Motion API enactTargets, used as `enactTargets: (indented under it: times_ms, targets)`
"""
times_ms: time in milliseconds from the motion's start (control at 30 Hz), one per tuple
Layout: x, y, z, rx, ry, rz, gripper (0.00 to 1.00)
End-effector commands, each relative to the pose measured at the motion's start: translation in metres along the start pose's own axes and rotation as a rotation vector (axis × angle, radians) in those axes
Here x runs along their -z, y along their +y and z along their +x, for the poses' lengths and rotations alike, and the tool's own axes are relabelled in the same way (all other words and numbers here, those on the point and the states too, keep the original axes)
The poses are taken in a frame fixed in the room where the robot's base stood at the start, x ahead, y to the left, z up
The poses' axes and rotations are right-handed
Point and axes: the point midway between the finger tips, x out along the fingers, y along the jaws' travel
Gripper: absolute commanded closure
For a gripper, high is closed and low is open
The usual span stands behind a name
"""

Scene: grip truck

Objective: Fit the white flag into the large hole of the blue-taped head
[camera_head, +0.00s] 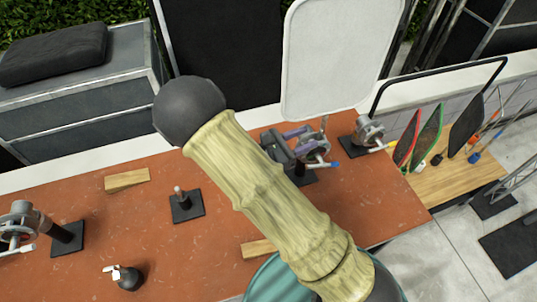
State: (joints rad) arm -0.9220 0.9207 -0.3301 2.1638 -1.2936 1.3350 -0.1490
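A large white panel with rounded corners, the white flag (340,55), stands upright at the top centre beyond the table, its top cut off. I cannot make out the holes. My gripper is not in view.
My arm crosses the middle of the reddish table (80,275). A black post base (188,208), a wooden wedge (126,181) and a dark bottle (128,281) lie left. Red, green and black flags (430,132) stand on a wooden shelf (465,182) at right.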

Motion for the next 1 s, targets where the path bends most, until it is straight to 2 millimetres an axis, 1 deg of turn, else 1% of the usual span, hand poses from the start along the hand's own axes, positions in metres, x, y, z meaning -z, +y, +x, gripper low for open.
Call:
enactTargets:
  times_ms: [33,100,400,500,600,700,1000]
  targets:
    - [0.004,0.001,-0.012,-0.005,0.002,0.003,0.61]
    - [0.003,0.001,-0.026,-0.005,0.001,0.003,0.61]
    - [0.003,0.001,-0.085,-0.004,0.001,0.003,0.61]
    - [0.002,0.001,-0.101,-0.004,0.0,0.002,0.61]
    - [0.001,0.001,-0.111,-0.002,-0.001,0.002,0.61]
    - [0.0,0.0,-0.115,-0.001,-0.001,0.001,0.61]
    - [0.0,0.0,-0.115,0.0,-0.001,0.001,0.61]
